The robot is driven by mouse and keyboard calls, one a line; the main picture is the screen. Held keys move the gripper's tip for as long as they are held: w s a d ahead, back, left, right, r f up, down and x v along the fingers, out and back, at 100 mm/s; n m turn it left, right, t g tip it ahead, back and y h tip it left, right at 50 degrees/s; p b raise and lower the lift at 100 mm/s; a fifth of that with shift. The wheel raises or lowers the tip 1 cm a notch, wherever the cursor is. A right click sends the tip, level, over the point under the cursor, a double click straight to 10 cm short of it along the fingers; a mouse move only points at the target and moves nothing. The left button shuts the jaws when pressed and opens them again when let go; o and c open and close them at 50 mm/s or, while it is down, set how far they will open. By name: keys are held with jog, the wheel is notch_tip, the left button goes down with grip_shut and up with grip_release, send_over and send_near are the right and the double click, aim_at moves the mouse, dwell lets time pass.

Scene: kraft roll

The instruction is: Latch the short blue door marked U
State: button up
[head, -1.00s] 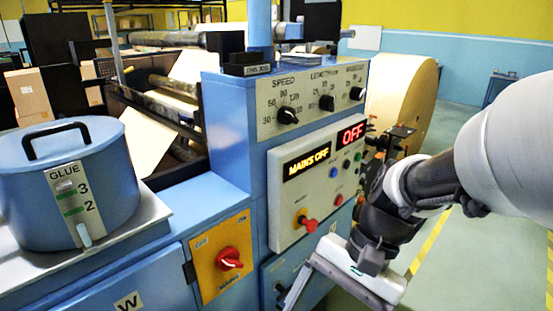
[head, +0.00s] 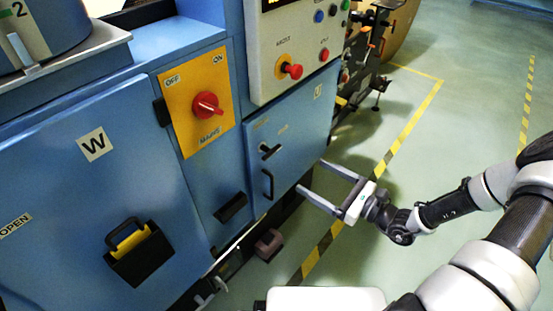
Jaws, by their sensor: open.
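The short blue door marked U (head: 295,128) is on the lower right of the machine front in the head view. Its U label (head: 318,91) is near the top right corner. A dark latch handle (head: 270,151) sits on its left part, with a dark pull handle (head: 267,185) below. The door looks flush with the frame, but I cannot tell whether it is fully closed. My gripper (head: 309,176) is open and empty, to the right of the door's lower part, its fingers pointing left towards the machine. It appears apart from the door.
A taller blue door marked W (head: 75,185) fills the left, with a dark pocket (head: 138,252). A red mains switch (head: 207,105) on a yellow plate and a red knob (head: 290,70) stick out above. Green floor with striped tape (head: 400,130) lies open to the right.

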aim_at(274, 153)
jog(key=b+x, duration=0.1)
jog(key=x, duration=0.7)
jog(key=b+x, duration=0.1)
jog(key=x, duration=0.8)
jog(key=shift+w+f, duration=0.25)
jog(key=shift+w, duration=0.15)
jog(key=c, duration=1.1)
